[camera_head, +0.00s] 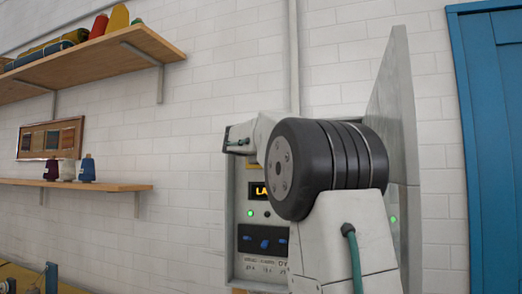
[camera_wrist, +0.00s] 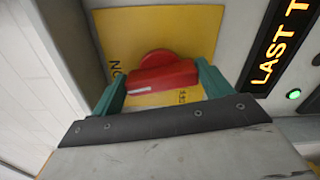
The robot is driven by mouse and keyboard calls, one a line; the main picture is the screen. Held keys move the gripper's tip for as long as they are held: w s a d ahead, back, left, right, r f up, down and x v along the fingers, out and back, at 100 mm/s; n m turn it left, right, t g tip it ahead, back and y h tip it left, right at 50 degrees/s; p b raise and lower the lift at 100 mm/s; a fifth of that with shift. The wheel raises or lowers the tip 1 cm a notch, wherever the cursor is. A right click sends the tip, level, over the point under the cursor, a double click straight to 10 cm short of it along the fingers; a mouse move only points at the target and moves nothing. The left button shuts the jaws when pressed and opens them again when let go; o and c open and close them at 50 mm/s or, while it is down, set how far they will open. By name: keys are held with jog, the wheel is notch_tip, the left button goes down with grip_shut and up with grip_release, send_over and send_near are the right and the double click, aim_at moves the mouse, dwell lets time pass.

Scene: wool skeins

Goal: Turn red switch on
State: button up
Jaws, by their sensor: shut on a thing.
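The red switch (camera_wrist: 164,77) is a rotary knob on a yellow plate (camera_wrist: 205,24) and shows in the wrist view. My gripper (camera_wrist: 160,88) has its two green fingers on either side of the knob, shut on it. A white line runs along the lower part of the knob. Lettering on the plate is partly covered by the fingers. In the head view my gripper (camera_head: 238,143) is at the upper left of the grey control panel (camera_head: 232,234), and my arm hides the switch.
A lit amber display (camera_wrist: 279,45) and a green lamp (camera_wrist: 293,94) are right of the switch. Blue controls (camera_head: 263,240) sit lower on the panel. An open grey door (camera_head: 390,95) stands at its right. Shelves (camera_head: 95,66) hang on the wall at left.

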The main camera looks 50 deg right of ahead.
jog(key=shift+f+m, duration=0.1)
jog(key=shift+m, duration=1)
jog(key=o, duration=1)
jog(key=v, duration=0.8)
jog(key=shift+d, duration=0.1)
